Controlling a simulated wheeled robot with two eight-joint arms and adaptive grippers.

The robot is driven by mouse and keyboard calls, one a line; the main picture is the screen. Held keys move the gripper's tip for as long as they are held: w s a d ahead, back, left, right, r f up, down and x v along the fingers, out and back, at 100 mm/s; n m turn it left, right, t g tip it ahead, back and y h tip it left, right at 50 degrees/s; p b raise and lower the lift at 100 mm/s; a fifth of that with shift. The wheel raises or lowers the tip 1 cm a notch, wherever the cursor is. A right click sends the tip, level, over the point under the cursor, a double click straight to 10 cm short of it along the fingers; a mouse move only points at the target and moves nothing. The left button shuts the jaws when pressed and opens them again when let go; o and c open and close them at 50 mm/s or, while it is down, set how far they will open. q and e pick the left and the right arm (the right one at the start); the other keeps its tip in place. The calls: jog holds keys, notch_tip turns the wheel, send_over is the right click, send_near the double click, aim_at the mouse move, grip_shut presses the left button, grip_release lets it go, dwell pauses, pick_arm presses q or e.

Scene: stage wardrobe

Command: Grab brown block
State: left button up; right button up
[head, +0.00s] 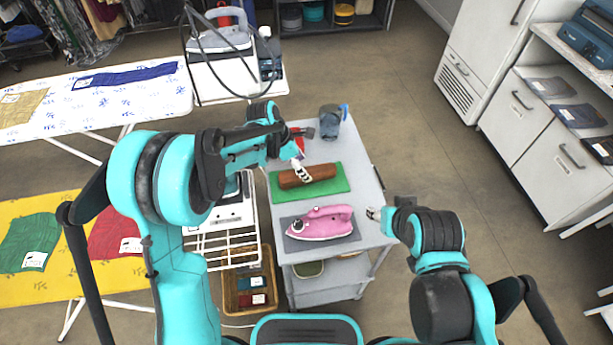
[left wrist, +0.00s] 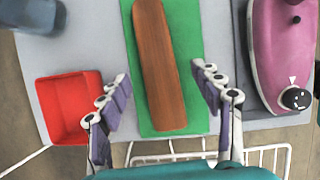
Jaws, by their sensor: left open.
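The brown block (head: 309,175) is long and lies on a green mat (head: 341,184) on the grey cart top. In the left wrist view the brown block (left wrist: 158,75) stretches away from me between the fingers. My left gripper (head: 301,170) is above the block near its middle in the head view. In the left wrist view my left gripper (left wrist: 163,85) is open, with one finger on each side of the block and a gap to both sides. My right gripper (head: 374,214) is at the cart's right edge, small in view, and its opening is unclear.
A pink iron (head: 322,222) lies on a dark grey mat (head: 292,234) in front of the block. A red tray (left wrist: 62,108) and a blue-grey jug (head: 330,122) stand behind. A white wire rack (head: 228,250) adjoins the cart (head: 365,165) on the left.

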pick_arm(q)
jog(key=b+x, duration=0.2)
jog(key=x, duration=0.3)
jog(key=shift+a, duration=0.15)
jog(key=shift+c, duration=0.5)
grip_shut()
jog(key=shift+r, duration=0.1)
